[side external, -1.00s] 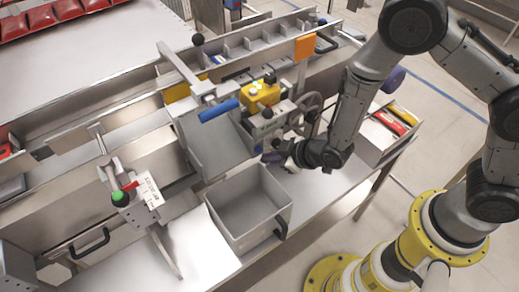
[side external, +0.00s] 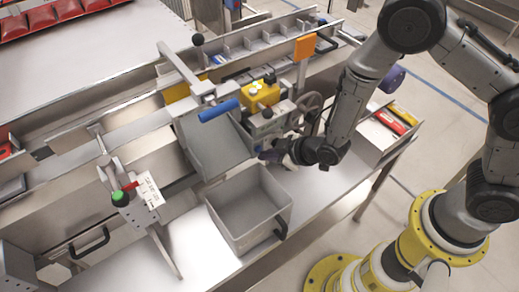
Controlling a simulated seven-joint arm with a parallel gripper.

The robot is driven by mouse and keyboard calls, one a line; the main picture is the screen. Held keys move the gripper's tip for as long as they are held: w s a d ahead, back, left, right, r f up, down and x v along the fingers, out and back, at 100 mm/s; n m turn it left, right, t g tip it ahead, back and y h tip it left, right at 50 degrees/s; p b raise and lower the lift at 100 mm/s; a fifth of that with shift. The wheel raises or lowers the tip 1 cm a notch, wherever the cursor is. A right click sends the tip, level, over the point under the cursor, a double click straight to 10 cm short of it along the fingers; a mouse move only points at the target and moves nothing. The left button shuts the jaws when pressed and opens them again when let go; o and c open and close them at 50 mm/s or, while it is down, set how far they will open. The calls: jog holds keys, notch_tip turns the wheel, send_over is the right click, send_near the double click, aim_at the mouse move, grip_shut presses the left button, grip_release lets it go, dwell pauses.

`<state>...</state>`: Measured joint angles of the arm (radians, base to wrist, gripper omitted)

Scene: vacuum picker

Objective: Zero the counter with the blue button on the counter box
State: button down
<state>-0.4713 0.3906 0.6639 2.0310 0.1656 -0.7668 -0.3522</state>
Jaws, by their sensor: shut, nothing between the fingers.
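My gripper (side external: 270,154) is at the end of the arm, low in front of the machine's right part. It is shut, and its small fingertips are hard to make out against a dark bluish patch. A grey box (side external: 265,122) with a dark round knob on it is just above and left of the gripper. I cannot tell for sure whether this is the counter box. No blue button or counter display can be made out; they may be hidden or too small. I cannot tell whether the fingertips touch anything.
A yellow box (side external: 261,97) with small buttons stands above the gripper, near a handwheel (side external: 310,103). An open grey bin (side external: 225,232) stands below left. A tray with red and yellow items (side external: 400,118) is at right.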

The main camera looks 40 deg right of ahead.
jog(key=shift+w, duration=0.3)
jog(key=shift+s, duration=0.15)
dwell(0.5)
jog(key=shift+s, duration=0.6)
jog(key=shift+s, duration=0.15)
jog(key=s, duration=0.4)
jog(key=shift+s, duration=0.4)
